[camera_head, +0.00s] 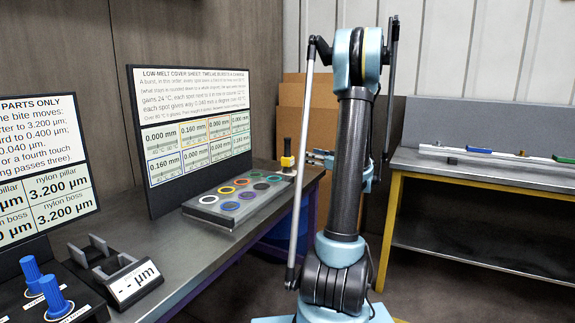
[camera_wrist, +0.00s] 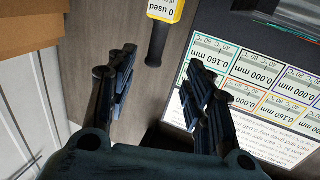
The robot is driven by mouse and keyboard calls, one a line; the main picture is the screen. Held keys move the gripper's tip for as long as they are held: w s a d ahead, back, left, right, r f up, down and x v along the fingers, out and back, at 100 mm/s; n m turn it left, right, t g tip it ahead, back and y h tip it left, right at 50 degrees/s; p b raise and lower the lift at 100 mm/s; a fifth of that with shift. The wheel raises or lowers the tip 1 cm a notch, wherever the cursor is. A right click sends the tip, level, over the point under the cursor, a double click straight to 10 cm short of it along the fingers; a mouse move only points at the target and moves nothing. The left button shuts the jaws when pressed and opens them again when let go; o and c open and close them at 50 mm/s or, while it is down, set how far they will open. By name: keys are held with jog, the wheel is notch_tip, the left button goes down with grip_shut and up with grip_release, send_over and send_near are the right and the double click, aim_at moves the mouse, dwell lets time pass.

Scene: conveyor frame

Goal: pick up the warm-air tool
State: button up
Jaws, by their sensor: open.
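My gripper (camera_head: 309,155) is just right of the tool in the head view, partly hidden by my arm. In the wrist view my gripper (camera_wrist: 158,68) is open and empty, with the black handle's end in line with the gap between its fingers. I see no contact.
The grey plate (camera_head: 212,214) with several coloured rings lies on the left bench (camera_head: 190,256), before an upright cover sheet (camera_head: 190,90). A gauge block (camera_head: 130,284) and blue knobs (camera_head: 54,297) stand nearer. A second bench (camera_head: 480,174) is at right.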

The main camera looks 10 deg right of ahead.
send_near(288, 150)
jog(key=x, duration=0.5)
jog(key=shift+w, duration=0.3)
jog(key=shift+x, duration=2.9)
jog(key=shift+w+d+f, duration=0.1)
jog(key=shift+d, duration=0.15)
grip_shut()
